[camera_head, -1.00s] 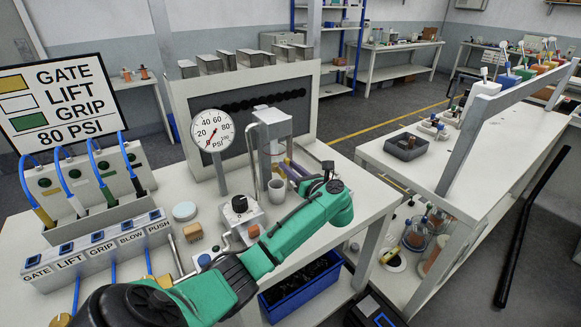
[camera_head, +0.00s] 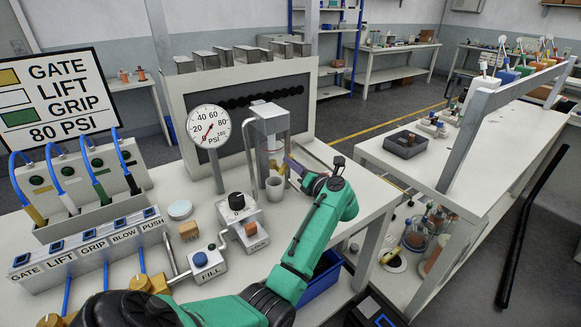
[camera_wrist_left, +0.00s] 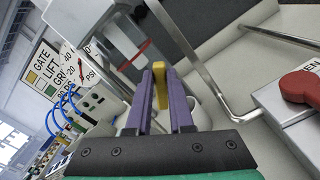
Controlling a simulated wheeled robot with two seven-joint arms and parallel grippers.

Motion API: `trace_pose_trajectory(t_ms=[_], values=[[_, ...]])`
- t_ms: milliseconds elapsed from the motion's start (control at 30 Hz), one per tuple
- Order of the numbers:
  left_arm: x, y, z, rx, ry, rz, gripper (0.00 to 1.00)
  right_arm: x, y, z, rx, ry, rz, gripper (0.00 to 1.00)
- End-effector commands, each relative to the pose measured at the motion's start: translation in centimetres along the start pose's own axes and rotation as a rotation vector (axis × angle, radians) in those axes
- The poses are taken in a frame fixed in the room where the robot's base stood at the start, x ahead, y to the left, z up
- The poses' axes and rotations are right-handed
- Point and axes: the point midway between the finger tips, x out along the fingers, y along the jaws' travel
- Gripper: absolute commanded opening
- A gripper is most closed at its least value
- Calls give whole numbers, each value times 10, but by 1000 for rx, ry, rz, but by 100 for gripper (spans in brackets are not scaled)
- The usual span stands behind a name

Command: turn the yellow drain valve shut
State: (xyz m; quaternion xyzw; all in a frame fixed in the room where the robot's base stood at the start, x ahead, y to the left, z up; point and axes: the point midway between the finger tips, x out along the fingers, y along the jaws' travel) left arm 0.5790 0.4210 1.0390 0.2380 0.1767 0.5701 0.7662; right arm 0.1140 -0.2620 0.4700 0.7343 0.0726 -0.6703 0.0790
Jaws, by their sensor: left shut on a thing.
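The yellow drain valve (camera_head: 281,170) is a small lever at the lower front of the clear-walled chamber (camera_head: 271,132), above a grey cup (camera_head: 275,188). My left gripper (camera_head: 288,163) reaches it from the right. In the left wrist view the yellow lever (camera_wrist_left: 160,86) stands between the two purple fingers of my left gripper (camera_wrist_left: 161,98), which is shut on it. The valve's body is mostly hidden behind the fingers. My right gripper is in neither view.
A pressure gauge (camera_head: 208,128) stands left of the chamber. A black knob unit (camera_head: 238,204), a blue FILL button (camera_head: 200,259) and a red-orange button (camera_head: 251,229) sit in front. A red knob (camera_wrist_left: 298,86) shows at the right in the wrist view.

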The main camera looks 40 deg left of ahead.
Motion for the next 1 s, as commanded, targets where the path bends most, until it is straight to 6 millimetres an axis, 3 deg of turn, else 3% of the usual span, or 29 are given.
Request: trace_pose_trajectory(t_ms=[700,1000], values=[[-1,-30,-10,674,1,-5,0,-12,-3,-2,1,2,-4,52],[-1,-37,-16,880,-1,-5,0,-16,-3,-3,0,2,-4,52]])
